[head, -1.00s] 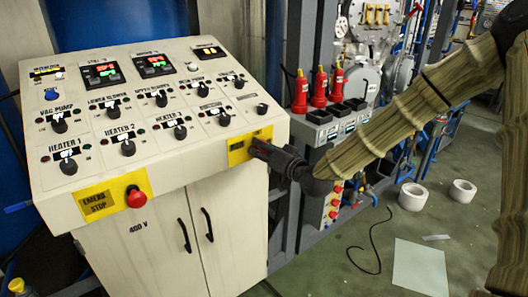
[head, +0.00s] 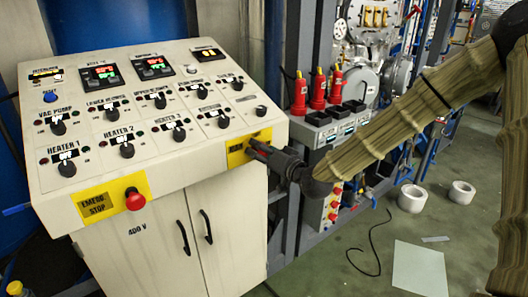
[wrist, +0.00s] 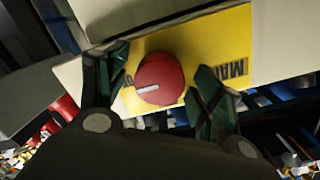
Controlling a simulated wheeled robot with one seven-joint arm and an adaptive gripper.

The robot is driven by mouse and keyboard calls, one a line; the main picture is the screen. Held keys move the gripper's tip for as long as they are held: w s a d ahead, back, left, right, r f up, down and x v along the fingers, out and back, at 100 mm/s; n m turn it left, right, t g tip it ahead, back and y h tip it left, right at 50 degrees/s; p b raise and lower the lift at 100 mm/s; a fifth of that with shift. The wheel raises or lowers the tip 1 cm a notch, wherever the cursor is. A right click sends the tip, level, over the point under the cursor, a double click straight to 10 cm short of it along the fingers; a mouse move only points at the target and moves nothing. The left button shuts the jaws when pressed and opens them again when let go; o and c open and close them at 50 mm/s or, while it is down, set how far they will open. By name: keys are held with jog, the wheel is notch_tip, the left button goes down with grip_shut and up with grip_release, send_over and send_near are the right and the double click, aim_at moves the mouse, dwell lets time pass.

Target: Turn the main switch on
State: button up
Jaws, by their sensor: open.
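The main switch is a round red knob with a pale mark, and it shows in the wrist view (wrist: 160,80) on a yellow plate (wrist: 222,48) lettered "MAI…". In the head view the yellow plate (head: 237,154) sits at the right end of the control panel's front face. My gripper (head: 262,149) is at that plate and hides the knob there. In the wrist view my gripper (wrist: 158,98) is open, with one finger on each side of the knob. I cannot tell whether the fingers touch it.
The control panel (head: 160,178) carries several black knobs and lit displays. A red emergency stop button (head: 135,200) is at its front left. Red bottles (head: 318,90) stand on a rack to the right. White rolls (head: 412,198) and a pale sheet (head: 420,268) lie on the floor.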

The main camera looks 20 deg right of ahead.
jog(key=v, duration=1.2)
jog(key=shift+d, duration=0.15)
jog(key=s+a+f+g+h, duration=0.1)
jog(key=s+f+g, duration=0.25)
jog(key=f, duration=0.55)
jog(key=s+a+f+n+g+h, duration=0.15)
jog(key=s+f, duration=0.25)
jog(key=f, duration=0.6)
jog(key=s+a+f+m+g, duration=0.1)
jog(key=s+f+g, duration=0.2)
jog(key=f, duration=0.6)
jog(key=s+f+n+g+h, duration=0.1)
jog(key=s+f+g, duration=0.3)
jog(key=s+f, duration=0.6)
jog(key=s+f+n+g+h, duration=0.1)
jog(key=s+f+g, duration=0.3)
jog(key=s+f, duration=0.5)
jog(key=s+h, duration=0.1)
jog(key=s, duration=0.7)
jog(key=shift+a+f, duration=0.2)
jog(key=shift+f, duration=0.2)
